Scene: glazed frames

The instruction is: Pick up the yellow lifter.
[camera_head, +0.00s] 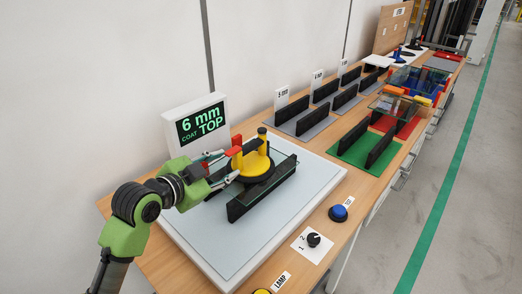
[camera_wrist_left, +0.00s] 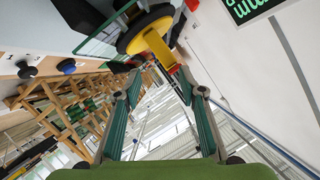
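The yellow lifter (camera_head: 253,161) stands on a glass pane between black rails on the pale board. It has a dark round base, a yellow handle and red parts on its left side. In the left wrist view the lifter (camera_wrist_left: 153,42) shows at the top, beyond the fingertips. My left gripper (camera_head: 227,167) is beside the lifter, on its left. In the left wrist view its two fingers (camera_wrist_left: 158,82) are apart with nothing held between them. I cannot tell whether a fingertip touches the lifter. My right gripper is not in view.
A sign reading "6 mm COAT TOP" (camera_head: 198,124) stands behind the gripper, close to the wall. A blue button (camera_head: 338,212) and a black knob (camera_head: 313,239) sit at the bench front. Racks with black rails (camera_head: 325,92) and a green rack (camera_head: 361,151) stand farther right.

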